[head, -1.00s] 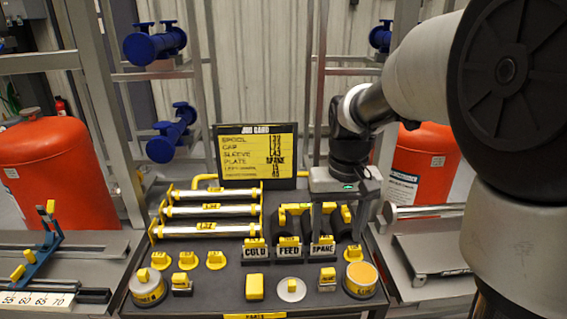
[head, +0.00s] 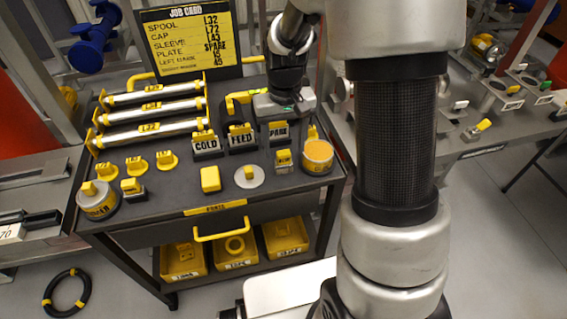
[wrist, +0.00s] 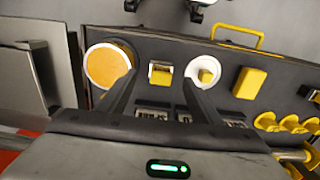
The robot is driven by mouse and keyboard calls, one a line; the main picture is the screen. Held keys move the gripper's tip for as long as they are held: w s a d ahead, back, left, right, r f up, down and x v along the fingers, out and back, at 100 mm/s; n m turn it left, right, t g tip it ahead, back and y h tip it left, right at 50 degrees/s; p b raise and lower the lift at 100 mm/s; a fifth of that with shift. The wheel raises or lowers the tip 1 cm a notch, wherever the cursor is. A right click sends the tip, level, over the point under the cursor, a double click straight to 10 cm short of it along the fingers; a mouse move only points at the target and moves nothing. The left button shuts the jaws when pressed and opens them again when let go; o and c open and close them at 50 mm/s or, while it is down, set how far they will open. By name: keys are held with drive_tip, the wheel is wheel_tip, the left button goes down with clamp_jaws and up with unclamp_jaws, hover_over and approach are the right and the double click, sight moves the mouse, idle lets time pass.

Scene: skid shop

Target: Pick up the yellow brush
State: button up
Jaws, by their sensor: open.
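No thing is plainly a brush. A yellow rounded block (head: 210,179) lies near the front of the dark cart top (head: 185,190); it also shows in the wrist view (wrist: 249,83). I cannot tell whether it is the brush. A yellow piece with a pale end (head: 479,129) lies on the right bench, too small to identify. My gripper (head: 284,128) is over the cart's right part, pointing down. In the wrist view its fingers (wrist: 160,88) are apart and empty, with a small yellow-topped metal block (wrist: 161,73) seen between them.
An orange-topped tin (head: 317,153) and a white disc with a yellow knob (head: 249,177) stand near my gripper. Label blocks (head: 241,136), silver spools (head: 150,115) and a job card (head: 188,40) are behind. Yellow bins (head: 183,262) sit below the drawer.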

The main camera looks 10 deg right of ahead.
sight(284, 152)
wheel_tip(284, 152, down, 5)
drive_tip(key=shift+w+a+f+b, duration=0.1)
drive_tip(key=shift+w+b, duration=0.05)
drive_tip(key=shift+b, duration=0.4)
drive_tip(key=c, duration=1.2)
drive_tip(key=shift+o, duration=0.2)
wheel_tip(284, 152, up, 10)
drive_tip(key=shift+r+p, duration=0.15)
drive_tip(key=shift+p, duration=0.85)
drive_tip(key=o, duration=0.5)
drive_tip(key=c, duration=0.4)
